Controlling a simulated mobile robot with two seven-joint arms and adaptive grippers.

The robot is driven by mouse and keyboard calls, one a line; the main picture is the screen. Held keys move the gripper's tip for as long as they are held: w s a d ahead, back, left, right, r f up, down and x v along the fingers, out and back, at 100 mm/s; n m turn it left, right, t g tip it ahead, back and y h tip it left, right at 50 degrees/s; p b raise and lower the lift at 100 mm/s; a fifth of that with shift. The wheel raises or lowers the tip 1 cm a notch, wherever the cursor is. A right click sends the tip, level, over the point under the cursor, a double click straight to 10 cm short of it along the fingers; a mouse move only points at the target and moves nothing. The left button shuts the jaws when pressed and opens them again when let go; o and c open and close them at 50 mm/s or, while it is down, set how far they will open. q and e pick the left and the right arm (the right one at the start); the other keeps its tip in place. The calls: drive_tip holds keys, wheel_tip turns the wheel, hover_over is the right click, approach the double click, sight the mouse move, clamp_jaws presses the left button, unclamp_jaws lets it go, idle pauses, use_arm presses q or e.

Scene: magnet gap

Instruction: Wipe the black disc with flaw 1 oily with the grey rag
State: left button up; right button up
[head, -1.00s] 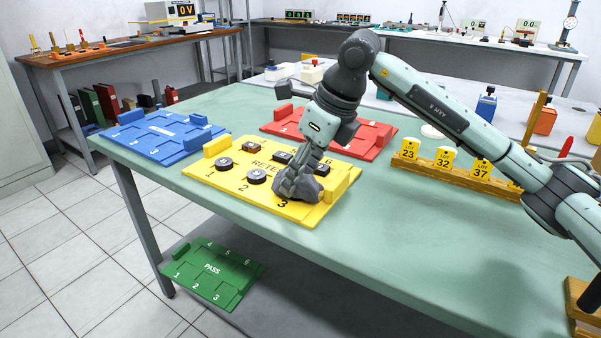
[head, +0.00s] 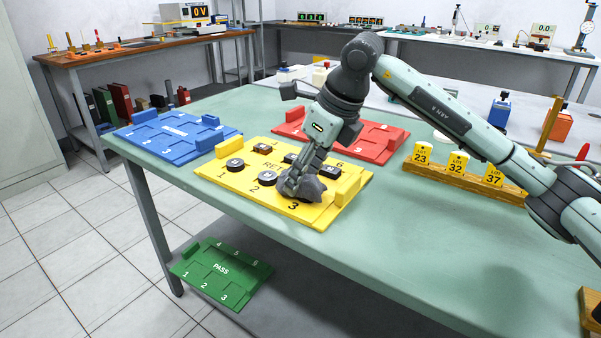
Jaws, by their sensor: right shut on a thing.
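My right gripper (head: 297,186) is shut on the grey rag (head: 305,188), a crumpled bundle pressed down over slot 3 of the yellow tray (head: 330,220). Whatever lies under the rag is hidden, apart from what may be a dark edge I cannot make out. Flaw marks are too small to read. My left gripper is not in view.
A blue tray (head: 160,136) lies left of the yellow one and a red tray (head: 385,137) behind it. A green PASS tray (head: 222,270) is lower down, below the tabletop. A wooden rack with yellow lot tags (head: 457,163) stands right.

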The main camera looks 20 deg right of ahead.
drive_tip(key=shift+s+d, duration=0.1)
drive_tip(key=shift+r+p, duration=2.3)
drive_tip(key=shift+r, duration=1.25)
drive_tip(key=shift+s+f, duration=0.1)
